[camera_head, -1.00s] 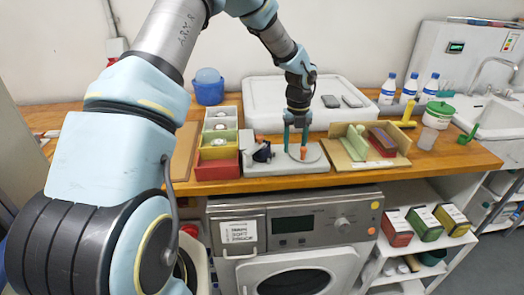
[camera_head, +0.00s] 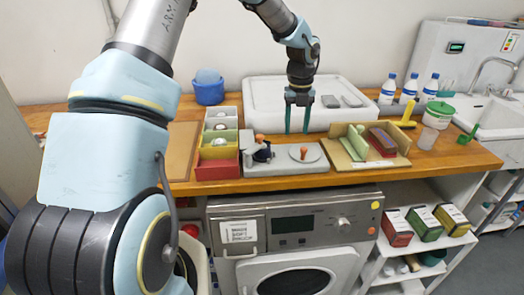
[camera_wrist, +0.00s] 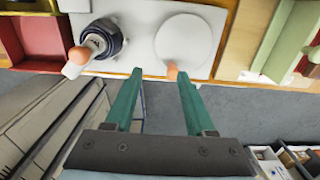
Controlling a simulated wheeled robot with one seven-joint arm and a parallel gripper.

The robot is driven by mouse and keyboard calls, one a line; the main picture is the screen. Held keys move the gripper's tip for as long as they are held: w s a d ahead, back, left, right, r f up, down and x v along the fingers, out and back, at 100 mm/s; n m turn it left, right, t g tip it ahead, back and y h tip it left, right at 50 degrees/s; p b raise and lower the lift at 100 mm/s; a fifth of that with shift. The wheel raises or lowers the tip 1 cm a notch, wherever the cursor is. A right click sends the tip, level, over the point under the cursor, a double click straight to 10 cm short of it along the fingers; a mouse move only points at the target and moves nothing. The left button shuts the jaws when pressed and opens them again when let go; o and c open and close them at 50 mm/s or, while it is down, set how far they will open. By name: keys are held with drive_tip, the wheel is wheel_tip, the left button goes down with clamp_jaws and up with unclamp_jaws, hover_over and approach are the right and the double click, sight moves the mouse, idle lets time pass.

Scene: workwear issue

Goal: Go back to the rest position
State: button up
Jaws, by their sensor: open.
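My gripper (camera_head: 298,115) hangs above the worktop in the head view, fingers apart and pointing down, with nothing between them. It is above and behind the grey plate (camera_head: 285,168), apart from it. The plate carries a dark round device with an orange knob (camera_head: 260,139) at its left and a pale round disc (camera_head: 305,153) with a small orange piece (camera_head: 303,152) at its right. In the wrist view the two green fingers (camera_wrist: 155,100) are spread, and the disc (camera_wrist: 183,42) with the orange piece (camera_wrist: 172,72) lies beyond their tips.
Stacked bins (camera_head: 218,170) in red, yellow and green stand left of the plate. A cardboard tray (camera_head: 398,160) with coloured blocks is at the right. Bottles (camera_head: 388,88) and a sink stand at the back right. An appliance (camera_head: 290,225) is below the worktop.

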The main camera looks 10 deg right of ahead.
drive_tip(key=shift+a, duration=0.1)
drive_tip(key=s+a+m+b, duration=0.2)
drive_tip(key=s+a+m, duration=0.5)
drive_tip(key=a+m, duration=0.9)
drive_tip(key=s+a+m+t+b, duration=0.1)
drive_tip(key=s+a+m+b, duration=0.2)
drive_tip(key=s+a+m, duration=0.4)
drive_tip(key=a+m, duration=0.9)
drive_tip(key=m, duration=0.3)
drive_tip(key=shift+a+r+m+t, duration=0.2)
drive_tip(key=shift+a+m+t, duration=0.1)
drive_tip(key=shift+a, duration=0.05)
drive_tip(key=shift+w, duration=0.1)
